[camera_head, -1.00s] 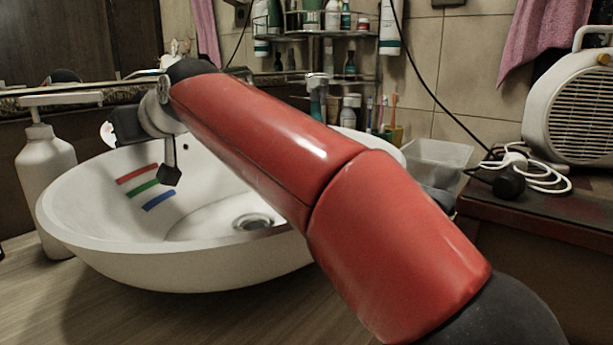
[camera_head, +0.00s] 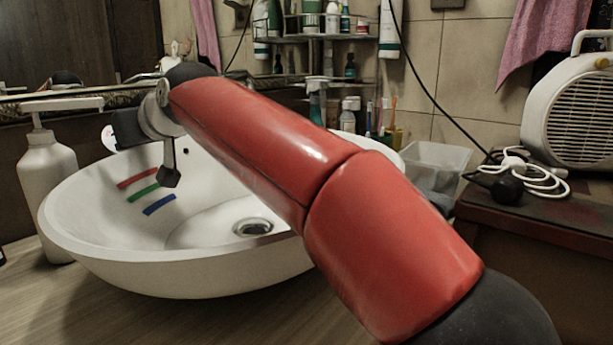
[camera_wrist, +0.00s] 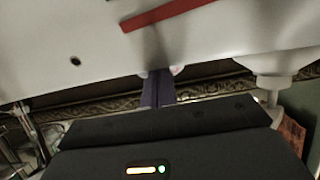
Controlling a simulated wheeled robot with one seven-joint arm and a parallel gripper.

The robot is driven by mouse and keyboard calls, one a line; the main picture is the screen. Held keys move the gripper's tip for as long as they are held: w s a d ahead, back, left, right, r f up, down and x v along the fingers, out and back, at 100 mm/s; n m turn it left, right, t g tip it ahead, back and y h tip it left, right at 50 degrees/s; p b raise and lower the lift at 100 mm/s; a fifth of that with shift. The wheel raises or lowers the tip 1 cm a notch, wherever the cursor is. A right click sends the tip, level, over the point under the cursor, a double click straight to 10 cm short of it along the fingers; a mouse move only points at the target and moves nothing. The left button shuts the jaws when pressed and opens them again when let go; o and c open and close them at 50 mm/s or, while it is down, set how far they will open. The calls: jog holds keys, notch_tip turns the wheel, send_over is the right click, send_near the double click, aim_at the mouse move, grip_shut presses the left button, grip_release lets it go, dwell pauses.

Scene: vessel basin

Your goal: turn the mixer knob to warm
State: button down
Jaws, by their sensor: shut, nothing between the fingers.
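The white basin (camera_head: 100,252) has red, green and blue stripes inside its left wall. A round white disc with red and blue marks (camera_head: 107,137), likely the mixer knob, shows at the basin's far left rim, partly hidden by the dark body of my gripper (camera_head: 127,130). In the wrist view the fingers of my gripper (camera_wrist: 157,77) are together, with nothing between them. Pale pinkish edges, likely the knob (camera_wrist: 178,70), show on both sides of the fingertips. I cannot tell whether they touch. The knob's setting is hidden.
A white pump bottle (camera_head: 45,180) stands left of the basin. Behind are a corner shelf (camera_head: 325,37) with bottles and a clear tub (camera_head: 435,162). A white heater (camera_head: 575,105) and cable (camera_head: 535,178) are at right. My red arm crosses above the basin.

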jog(key=shift+w+d, duration=0.15)
jog(key=shift+w, duration=0.05)
dwell(0.3)
jog(key=shift+f, duration=0.1)
jog(key=shift+s+d+f+b, duration=0.15)
jog(key=shift+d+f+b, duration=0.1)
jog(key=shift+b, duration=0.1)
jog(key=s+d+r+p, duration=0.1)
jog(key=s+d+r, duration=0.1)
jog(key=d+r, duration=0.1)
jog(key=shift+s+r+p, duration=0.25)
jog(key=shift+r+p, duration=0.05)
jog(key=shift+r, duration=0.6)
